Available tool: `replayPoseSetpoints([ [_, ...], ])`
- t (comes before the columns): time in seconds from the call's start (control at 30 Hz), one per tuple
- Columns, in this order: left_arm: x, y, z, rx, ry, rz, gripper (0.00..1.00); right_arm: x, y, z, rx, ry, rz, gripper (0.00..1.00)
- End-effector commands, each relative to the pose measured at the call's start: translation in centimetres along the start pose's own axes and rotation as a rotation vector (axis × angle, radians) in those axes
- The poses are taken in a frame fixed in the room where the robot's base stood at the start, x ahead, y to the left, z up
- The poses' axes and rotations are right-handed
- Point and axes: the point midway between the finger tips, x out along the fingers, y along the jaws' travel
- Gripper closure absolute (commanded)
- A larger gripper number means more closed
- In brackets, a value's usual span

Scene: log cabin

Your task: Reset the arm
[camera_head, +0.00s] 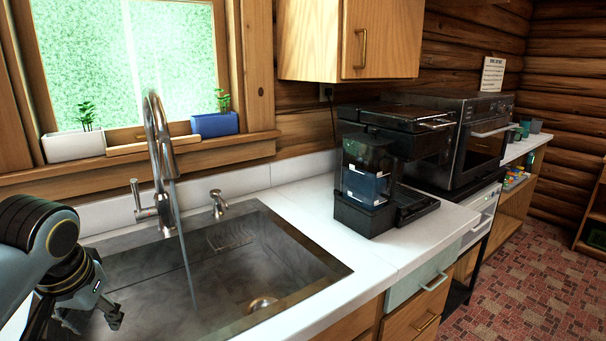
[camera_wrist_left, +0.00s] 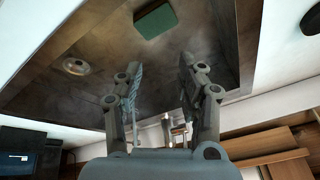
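My left arm comes in from the lower left in the head view, and its gripper (camera_head: 92,312) is over the left part of the metal sink (camera_head: 330,272). In the left wrist view the two fingers of this gripper (camera_wrist_left: 160,72) stand apart with nothing between them. A green block (camera_wrist_left: 155,20) lies in the sink beyond the fingertips. The head view does not show it. My right arm and gripper are in neither view.
A tall faucet (camera_head: 158,150) rises behind the sink, with a thin stream of water falling from it. A black coffee machine (camera_head: 365,215) stands on the white counter (camera_head: 310,205) at right. A microwave (camera_head: 480,140) is farther back. Planters line the windowsill (camera_head: 230,142).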

Motion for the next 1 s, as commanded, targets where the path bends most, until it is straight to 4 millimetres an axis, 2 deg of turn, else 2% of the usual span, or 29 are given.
replayPoseSetpoints([
  [0.03,-0.2,1.1,3.4,0.033,-0.007,0.018,0.62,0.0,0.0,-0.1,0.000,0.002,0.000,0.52],
  [0.1,-1.0,2.1,6.7,0.069,-0.005,0.034,0.62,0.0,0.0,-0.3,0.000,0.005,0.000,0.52],
  [0.2,-2.1,3.0,10.2,0.103,-0.004,0.056,0.62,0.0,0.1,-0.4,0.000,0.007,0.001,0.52],
  [0.4,-4.7,4.0,15.4,0.146,-0.003,0.087,0.62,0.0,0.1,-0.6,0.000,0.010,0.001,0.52],
  [0.7,-8.7,4.6,20.7,0.182,-0.002,0.118,0.62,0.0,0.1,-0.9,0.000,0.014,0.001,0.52],
  [1.0,0.7,5.5,22.2,0.177,-0.033,0.114,0.62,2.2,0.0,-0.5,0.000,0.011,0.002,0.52],
])
